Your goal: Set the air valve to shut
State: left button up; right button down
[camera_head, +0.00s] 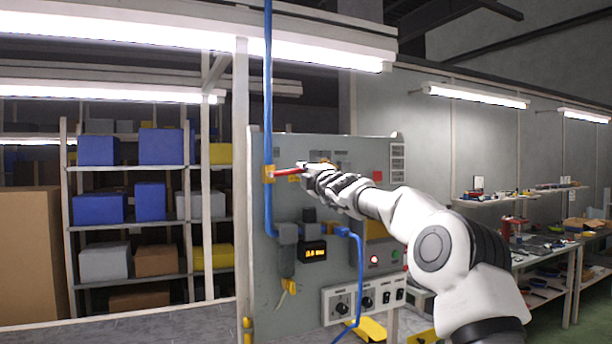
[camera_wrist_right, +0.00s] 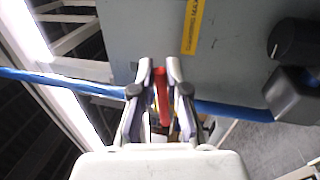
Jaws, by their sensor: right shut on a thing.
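The air valve (camera_head: 268,174) is a yellow-brass body on the blue vertical air pipe (camera_head: 268,90), at the left edge of the grey control panel. Its red handle (camera_head: 287,172) points out sideways to the right, across the pipe. My right gripper (camera_head: 308,172) is at the handle's outer end and shut on it. In the right wrist view the red handle (camera_wrist_right: 162,95) sits between the two fingers, and the blue pipe (camera_wrist_right: 60,80) runs crosswise behind them. The valve body is hidden there. My left gripper is in neither view.
The grey panel (camera_head: 330,205) carries a lit display (camera_head: 313,252), knobs (camera_head: 342,305) and a red lamp below the handle. A filter unit (camera_head: 287,250) hangs under the valve. Shelves with boxes stand at the left, a workbench (camera_head: 545,250) at the right.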

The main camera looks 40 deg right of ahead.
jog(key=shift+a+f+m+b, duration=0.1)
jog(key=shift+f+m+b, duration=0.2)
jog(key=shift+m, duration=0.2)
jog(key=shift+r, duration=0.1)
